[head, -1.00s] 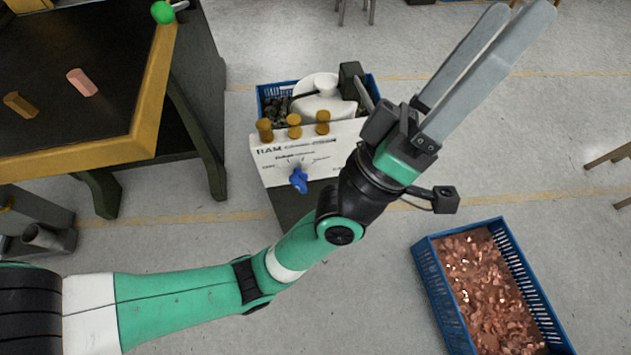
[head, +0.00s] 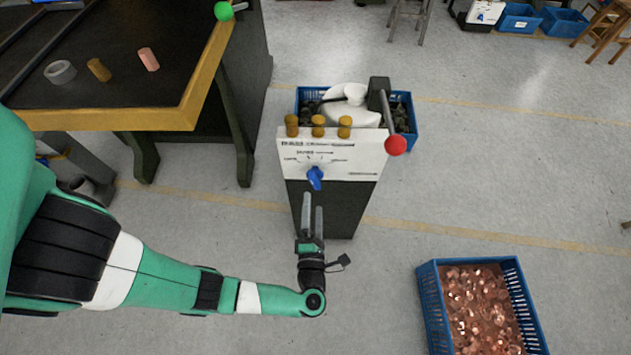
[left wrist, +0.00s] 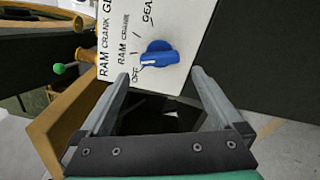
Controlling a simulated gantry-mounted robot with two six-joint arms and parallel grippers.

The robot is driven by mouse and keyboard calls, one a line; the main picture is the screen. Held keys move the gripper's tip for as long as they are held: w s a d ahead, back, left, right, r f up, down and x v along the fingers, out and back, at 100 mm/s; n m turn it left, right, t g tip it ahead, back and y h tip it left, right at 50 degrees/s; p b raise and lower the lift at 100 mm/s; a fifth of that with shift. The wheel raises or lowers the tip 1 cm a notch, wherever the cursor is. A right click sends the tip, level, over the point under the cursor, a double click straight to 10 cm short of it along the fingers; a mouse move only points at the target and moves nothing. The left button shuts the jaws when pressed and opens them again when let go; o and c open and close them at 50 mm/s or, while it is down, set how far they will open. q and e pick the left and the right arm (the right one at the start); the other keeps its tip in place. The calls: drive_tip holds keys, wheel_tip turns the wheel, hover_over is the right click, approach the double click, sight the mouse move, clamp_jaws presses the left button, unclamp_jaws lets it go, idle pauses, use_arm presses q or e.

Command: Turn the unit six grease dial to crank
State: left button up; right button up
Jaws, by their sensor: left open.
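The grease dial is a blue knob (head: 315,178) on the white front panel (head: 360,165) of a dark machine cabinet. In the left wrist view the blue knob (left wrist: 160,55) has a white pointer mark on its lower left side, toward the "OFF" label. The labels "RAM CRANK" and "GEA…" also show around it. My left gripper (head: 313,200) is open and empty, just below the knob in the head view. In the left wrist view its fingers (left wrist: 158,80) spread either side of the knob's line, apart from it. My right gripper is not in view.
Several brass knobs (head: 318,126) stand along the panel's top, with a red-ended lever (head: 396,146) at its right. A yellow-edged dark workbench (head: 160,119) stands left. A blue crate (head: 432,305) of copper pieces sits lower right. Open floor lies between.

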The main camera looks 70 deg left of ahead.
sight(314, 186)
use_arm(q)
drive_tip(key=b+x, duration=0.1)
drive_tip(key=x, duration=0.6)
drive_tip(key=shift+a, duration=0.15)
drive_tip(key=shift+w+a, duration=0.35)
drive_tip(key=shift+a, duration=0.2)
drive_tip(key=shift+c, duration=0.3)
drive_tip(key=c, duration=1.1)
drive_tip(key=shift+r, duration=0.1)
